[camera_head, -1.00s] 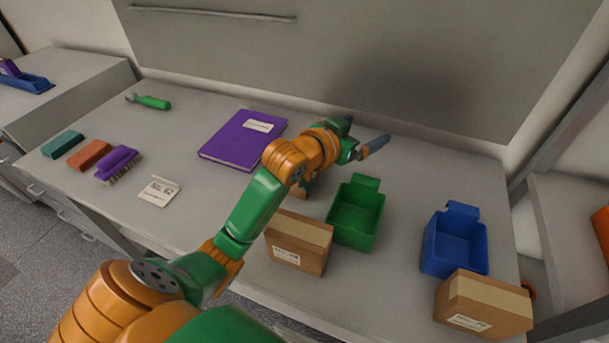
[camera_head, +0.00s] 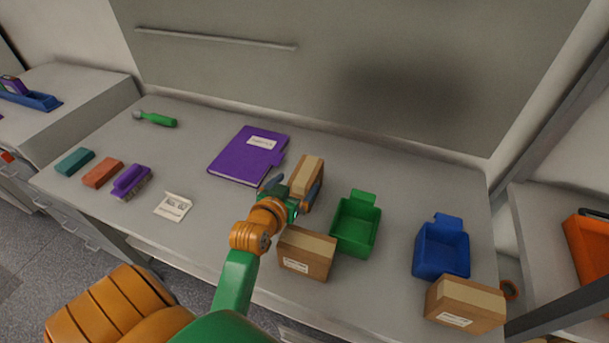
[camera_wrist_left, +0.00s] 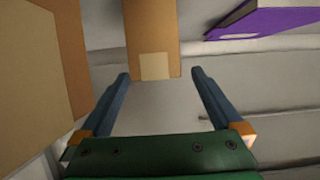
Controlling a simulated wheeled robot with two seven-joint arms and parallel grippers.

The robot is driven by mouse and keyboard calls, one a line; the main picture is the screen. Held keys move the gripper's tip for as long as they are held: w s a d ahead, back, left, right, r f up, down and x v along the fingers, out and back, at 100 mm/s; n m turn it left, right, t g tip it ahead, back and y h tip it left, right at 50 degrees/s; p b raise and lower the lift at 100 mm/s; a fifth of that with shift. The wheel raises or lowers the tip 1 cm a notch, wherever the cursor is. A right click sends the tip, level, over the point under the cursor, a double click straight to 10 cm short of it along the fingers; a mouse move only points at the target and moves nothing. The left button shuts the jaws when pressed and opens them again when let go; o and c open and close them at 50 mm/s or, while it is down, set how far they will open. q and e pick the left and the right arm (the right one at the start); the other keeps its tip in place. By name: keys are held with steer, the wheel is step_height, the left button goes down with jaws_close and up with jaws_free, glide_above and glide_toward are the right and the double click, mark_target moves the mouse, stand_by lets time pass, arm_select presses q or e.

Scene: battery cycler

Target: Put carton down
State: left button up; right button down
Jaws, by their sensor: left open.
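A tan carton (camera_head: 308,170) stands on the table between the purple binder and the green bin. My left gripper (camera_head: 293,190) is open at its near side, with one finger to each side in the head view. In the left wrist view the carton (camera_wrist_left: 152,35) is straight ahead, its pale label facing me, at about the open fingertips (camera_wrist_left: 160,74). Bare table shows between the fingers; I cannot tell whether either finger touches the carton. A second carton (camera_head: 306,254) stands nearer, in front of the green bin, and a third carton (camera_head: 465,304) in front of the blue bin. My right gripper is not in view.
The green bin (camera_head: 357,222) and blue bin (camera_head: 441,248) stand to the right. The purple binder (camera_head: 247,155) lies behind left. Table between card and carton is clear.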

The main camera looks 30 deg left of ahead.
mark_target(306, 177)
arm_select(q)
steer(key=x, duration=0.7)
steer(key=shift+s+d+f, duration=0.1)
steer(key=shift+d+f, duration=0.15)
steer(key=shift+f, duration=0.1)
steer(key=shift+r, duration=0.15)
jaws_close()
